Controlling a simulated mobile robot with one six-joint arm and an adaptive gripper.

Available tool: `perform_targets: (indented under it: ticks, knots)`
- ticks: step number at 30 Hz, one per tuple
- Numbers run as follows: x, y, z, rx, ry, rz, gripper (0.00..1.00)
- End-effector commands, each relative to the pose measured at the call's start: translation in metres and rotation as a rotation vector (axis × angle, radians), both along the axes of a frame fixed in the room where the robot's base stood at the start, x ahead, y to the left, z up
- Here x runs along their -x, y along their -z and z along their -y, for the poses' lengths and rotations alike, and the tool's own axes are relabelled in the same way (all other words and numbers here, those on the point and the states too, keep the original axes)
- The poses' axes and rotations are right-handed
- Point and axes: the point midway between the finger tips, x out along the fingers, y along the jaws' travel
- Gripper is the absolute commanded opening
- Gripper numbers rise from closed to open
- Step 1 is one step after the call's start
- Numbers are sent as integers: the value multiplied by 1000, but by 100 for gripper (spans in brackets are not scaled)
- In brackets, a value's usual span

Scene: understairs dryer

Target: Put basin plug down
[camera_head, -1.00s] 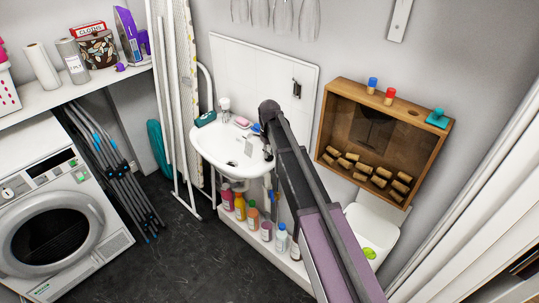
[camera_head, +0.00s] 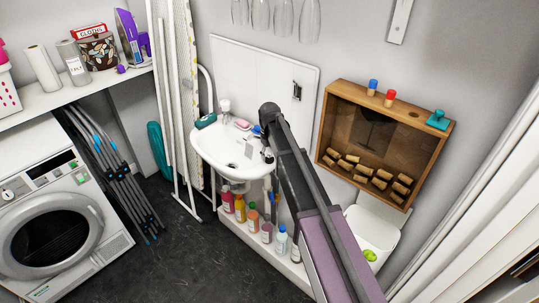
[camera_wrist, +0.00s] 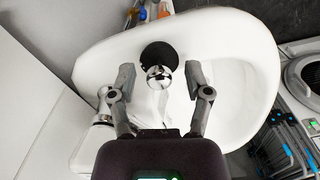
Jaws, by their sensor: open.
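The basin plug (camera_wrist: 157,54), a black disc with a shiny chrome knob, shows ahead of my gripper in the wrist view. The knob lies between my fingertips with a gap on each side. My gripper (camera_wrist: 159,74) is open, over the white basin (camera_wrist: 245,75). I cannot tell whether the plug touches the basin surface.
A chrome tap (camera_wrist: 103,100) stands at the basin's left in the wrist view. A green item (camera_head: 205,120) and pink soap (camera_head: 242,123) lie on the back rim. Several bottles (camera_head: 240,208) stand below. A wooden cabinet (camera_head: 385,140) hangs to the right.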

Motion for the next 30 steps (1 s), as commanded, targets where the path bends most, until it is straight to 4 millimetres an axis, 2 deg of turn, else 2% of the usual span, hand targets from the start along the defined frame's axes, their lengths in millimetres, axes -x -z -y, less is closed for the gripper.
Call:
perform_targets:
  ticks: [11, 30]
  knots:
    - [0, -20, 0, 0, 0, 0, 64]
    - [0, -73, 1, 0, 1, 0, 64]
